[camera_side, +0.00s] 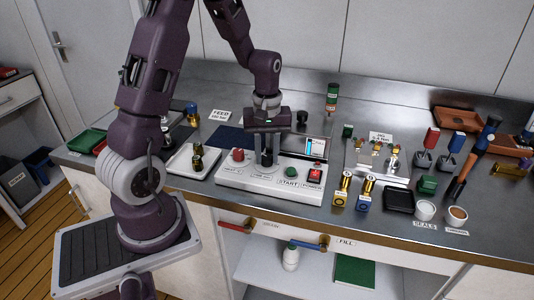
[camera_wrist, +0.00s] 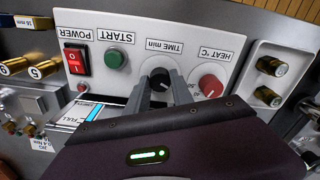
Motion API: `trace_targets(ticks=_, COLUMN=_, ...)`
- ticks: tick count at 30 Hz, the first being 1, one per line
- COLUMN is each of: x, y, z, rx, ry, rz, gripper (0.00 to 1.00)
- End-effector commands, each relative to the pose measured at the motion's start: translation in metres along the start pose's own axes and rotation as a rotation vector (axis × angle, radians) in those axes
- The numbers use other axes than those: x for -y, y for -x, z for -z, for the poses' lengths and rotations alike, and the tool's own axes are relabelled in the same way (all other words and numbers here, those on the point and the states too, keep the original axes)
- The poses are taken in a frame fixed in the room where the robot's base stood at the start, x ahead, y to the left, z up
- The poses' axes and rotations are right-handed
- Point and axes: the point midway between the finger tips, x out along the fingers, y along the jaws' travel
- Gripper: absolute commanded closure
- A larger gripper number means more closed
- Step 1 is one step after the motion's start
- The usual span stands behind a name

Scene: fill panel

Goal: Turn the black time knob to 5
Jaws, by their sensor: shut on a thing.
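The black time knob (camera_wrist: 159,78) is on the white control panel (camera_wrist: 136,47), between the green START button (camera_wrist: 115,56) and the red heat knob (camera_wrist: 210,86) in the wrist view. My gripper (camera_wrist: 159,92) is shut on the time knob, its two grey fingers on either side of it. In the side view my gripper (camera_side: 266,158) points straight down at the knob. The fingers cover part of the knob and its scale, so I cannot read its setting.
The red POWER switch (camera_side: 315,175) and green START button (camera_side: 291,171) are right of my gripper. The red heat knob (camera_side: 238,155) is close on the left. A tray with brass fittings (camera_side: 197,163) stands left of the panel.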

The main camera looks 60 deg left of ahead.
Motion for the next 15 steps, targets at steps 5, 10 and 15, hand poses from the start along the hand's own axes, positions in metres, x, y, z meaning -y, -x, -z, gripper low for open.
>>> trace_targets(ticks=5, x=-0.0002, y=0.0005, z=0.0004, rx=-0.001, ry=-0.083, rz=-0.001, gripper=1.00)
trace_targets(ticks=10, x=-0.0002, y=0.0006, z=0.0006, rx=-0.001, ry=-0.217, rz=-0.001, gripper=1.00)
trace_targets(ticks=15, x=-0.0003, y=0.0007, z=0.0006, rx=-0.002, ry=-0.363, rz=-0.001, gripper=1.00)
